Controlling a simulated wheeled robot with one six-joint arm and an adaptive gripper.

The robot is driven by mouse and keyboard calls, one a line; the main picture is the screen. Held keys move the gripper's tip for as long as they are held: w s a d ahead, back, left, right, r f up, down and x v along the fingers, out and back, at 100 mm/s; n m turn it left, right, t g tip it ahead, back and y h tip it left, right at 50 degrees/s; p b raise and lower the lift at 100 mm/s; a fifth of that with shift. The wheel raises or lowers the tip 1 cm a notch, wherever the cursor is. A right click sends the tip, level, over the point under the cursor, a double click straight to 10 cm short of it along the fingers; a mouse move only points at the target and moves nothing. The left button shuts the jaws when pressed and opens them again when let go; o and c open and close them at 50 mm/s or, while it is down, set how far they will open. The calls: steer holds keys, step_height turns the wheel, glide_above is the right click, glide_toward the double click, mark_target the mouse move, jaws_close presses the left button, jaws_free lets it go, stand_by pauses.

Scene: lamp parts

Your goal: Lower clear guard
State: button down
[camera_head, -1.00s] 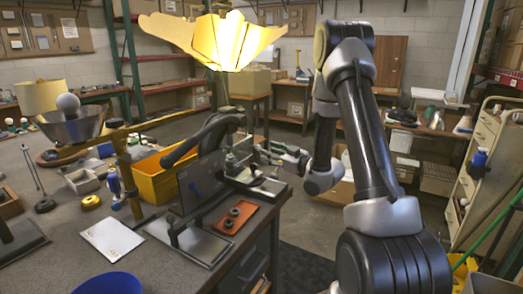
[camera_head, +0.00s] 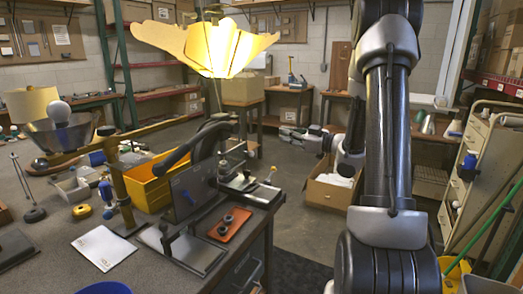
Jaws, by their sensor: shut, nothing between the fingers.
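A dark, see-through panel (camera_head: 192,194) with a small blue mark stands upright, slightly tilted, on the bench-top machine. It looks like the clear guard, though its hinge is too small to make out. The machine's curved black arm (camera_head: 185,152) rises behind it, and a small metal fixture (camera_head: 238,183) sits to its right. My gripper (camera_head: 284,131) is right of and above the machine, pointing left. It is shut and empty, apart from the panel and the fixture.
An orange tray (camera_head: 230,224) with dark round parts lies at the bench's front right. A yellow bin (camera_head: 148,188) stands behind the panel. A lit yellow lampshade (camera_head: 208,46) hangs above. An open cardboard box (camera_head: 330,192) sits on the floor to the right.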

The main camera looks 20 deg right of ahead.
steer(key=w+a+f+m+g, duration=0.1)
steer(key=w+a+f, duration=0.4)
steer(key=w+a, duration=0.2)
steer(key=shift+w+a+f, duration=0.3)
steer(key=shift+w+a, duration=0.1)
steer(key=shift+w, duration=0.5)
step_height(320, 180, down, 5)
steer(key=shift+f, duration=0.15)
steer(key=shift+s, duration=0.1)
